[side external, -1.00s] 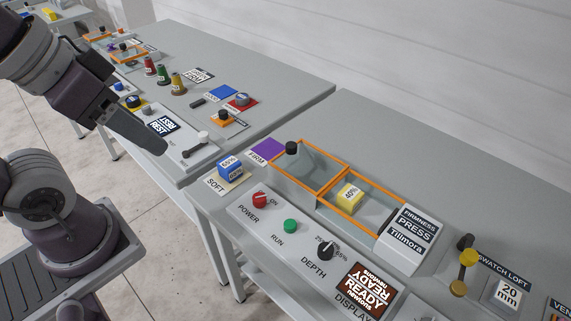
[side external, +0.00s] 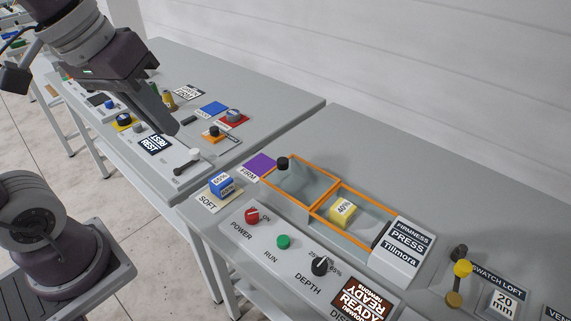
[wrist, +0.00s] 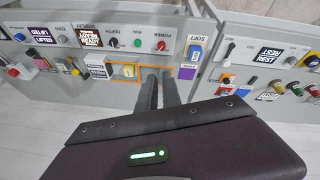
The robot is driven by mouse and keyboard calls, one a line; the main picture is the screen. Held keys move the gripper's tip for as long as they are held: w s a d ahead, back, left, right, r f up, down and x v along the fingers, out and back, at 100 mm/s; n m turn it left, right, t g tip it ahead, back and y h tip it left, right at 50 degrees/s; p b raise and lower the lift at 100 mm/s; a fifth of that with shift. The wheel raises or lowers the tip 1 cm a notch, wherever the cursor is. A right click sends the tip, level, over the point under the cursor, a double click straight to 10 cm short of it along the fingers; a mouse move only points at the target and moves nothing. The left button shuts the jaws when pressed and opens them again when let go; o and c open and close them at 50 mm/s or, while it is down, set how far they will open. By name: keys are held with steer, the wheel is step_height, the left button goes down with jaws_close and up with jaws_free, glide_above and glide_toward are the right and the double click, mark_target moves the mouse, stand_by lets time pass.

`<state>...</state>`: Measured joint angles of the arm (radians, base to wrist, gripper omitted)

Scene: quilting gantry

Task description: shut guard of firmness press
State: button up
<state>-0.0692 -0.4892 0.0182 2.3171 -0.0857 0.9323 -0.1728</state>
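The firmness press (side external: 398,252) stands on the near bench in the side view. Its guard (side external: 303,184) is a clear panel with an orange frame and a black knob (side external: 283,163) at its far left corner. The guard lies left of a second orange frame, which surrounds the bay with a yellow 40% block (side external: 342,210). The bay looks uncovered. My gripper (side external: 172,128) hangs above the neighbouring bench, left of the guard and apart from it. In the wrist view its two fingers (wrist: 160,78) show a narrow gap with nothing between them. The fingers partly hide the guard there.
A blue block (side external: 222,184) sits on the SOFT pad, beside the purple FIRM pad (side external: 261,165). POWER (side external: 252,216), RUN (side external: 283,242) and DEPTH (side external: 319,266) controls line the front. A white-knobbed lever (side external: 195,154) stands near my gripper. The bench behind the press is clear.

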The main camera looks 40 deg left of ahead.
steer(key=w+a+n, duration=0.1)
steer(key=w+n, duration=0.1)
steer(key=w, duration=0.2)
steer(key=w+a+f+n+g, duration=0.1)
steer(key=w+n, duration=0.1)
steer(key=w, duration=0.2)
steer(key=w+a+n+g+h, duration=0.1)
steer(key=w+n, duration=0.1)
steer(key=w, duration=0.2)
steer(key=shift+w+a+f+n, duration=0.15)
steer(key=shift+a+f+n, duration=0.1)
steer(key=shift+n, duration=0.05)
jaws_close()
steer(key=w+a+f+n+g+h, duration=0.1)
steer(key=w+a+f+n, duration=0.4)
steer(key=w+f, duration=0.25)
steer(key=w+a+f+n+h, duration=0.2)
steer(key=w+a+f+n, duration=0.45)
steer(key=f, duration=0.25)
steer(key=w+d+f, duration=0.2)
steer(key=d+f, duration=0.6)
steer(key=shift+d+f+m, duration=0.15)
steer(key=shift+f+m, duration=0.2)
steer(key=shift+m, duration=0.1)
steer(key=shift+w, duration=0.1)
